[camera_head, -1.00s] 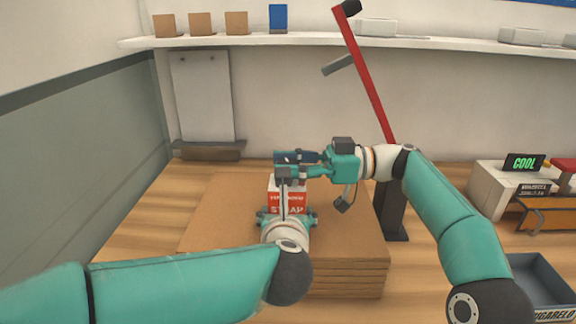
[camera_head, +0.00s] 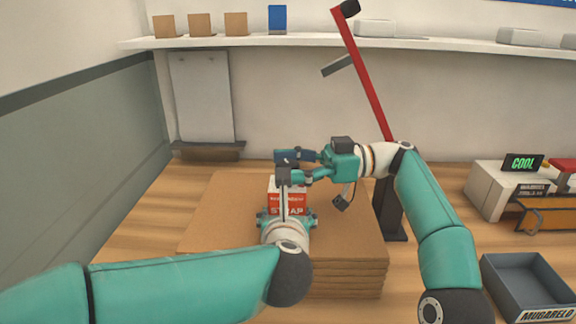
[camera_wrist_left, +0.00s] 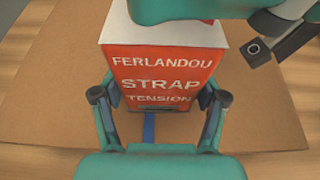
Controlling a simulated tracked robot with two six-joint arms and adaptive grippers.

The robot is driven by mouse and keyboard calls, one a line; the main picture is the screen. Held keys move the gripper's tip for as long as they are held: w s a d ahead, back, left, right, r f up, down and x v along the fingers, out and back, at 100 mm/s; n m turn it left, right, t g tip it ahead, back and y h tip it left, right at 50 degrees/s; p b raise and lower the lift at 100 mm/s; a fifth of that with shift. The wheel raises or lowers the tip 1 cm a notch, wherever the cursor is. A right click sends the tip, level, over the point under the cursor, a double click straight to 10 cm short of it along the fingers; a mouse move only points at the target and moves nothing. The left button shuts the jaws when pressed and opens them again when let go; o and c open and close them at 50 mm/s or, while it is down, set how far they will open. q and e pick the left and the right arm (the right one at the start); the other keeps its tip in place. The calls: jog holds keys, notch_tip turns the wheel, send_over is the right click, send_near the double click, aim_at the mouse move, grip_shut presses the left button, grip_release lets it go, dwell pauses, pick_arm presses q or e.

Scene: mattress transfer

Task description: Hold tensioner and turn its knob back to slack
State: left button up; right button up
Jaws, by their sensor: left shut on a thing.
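The strap tensioner (camera_head: 289,197) is a red and white box that stands over the brown stack; it also shows in the left wrist view (camera_wrist_left: 163,78), lettered "FERLANDOU STRAP TENSION". My left gripper (camera_head: 287,217) is shut on its lower part, with one finger on each side in the left wrist view (camera_wrist_left: 158,105). My right gripper (camera_head: 290,166) is above the box's top, coming from the right. Its fingers look apart, but what lies between them is hidden. I cannot make out the knob behind the grippers and the left wrist hardware.
The brown layered stack (camera_head: 225,220) lies under the tensioner. A blue strap (camera_wrist_left: 149,127) runs below the box. A red lever (camera_head: 368,88) on a dark post rises behind my right arm.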

jog(key=shift+w+r+m+t, duration=0.15)
jog(key=shift+r+m+t, duration=0.05)
jog(key=shift+m+t, duration=0.35)
jog(key=shift+m+t, duration=0.35)
jog(key=shift+t, duration=0.5)
jog(key=shift+s+f+m+t, duration=0.1)
jog(key=shift+m+t, duration=0.6)
jog(key=shift+t, duration=0.3)
jog(key=shift+s+f+m+t, duration=0.1)
jog(key=shift+m+t, duration=0.6)
jog(key=shift+t, duration=0.3)
jog(key=s+d+t, duration=0.1)
jog(key=s+d, duration=0.1)
jog(key=d, duration=1)
jog(key=w+d+f+m+t+h, duration=0.1)
jog(key=w+d+m+t+h, duration=0.2)
jog(key=d, duration=0.5)
jog(key=w+d+f+m+t+h, duration=0.1)
jog(key=w+d+m+t+h, duration=0.2)
jog(key=d+h, duration=0.2)
jog(key=d, duration=0.2)
jog(key=shift+w+d+f, duration=0.2)
jog(key=shift+w+d, duration=0.15)
jog(key=shift+c, duration=1.3)
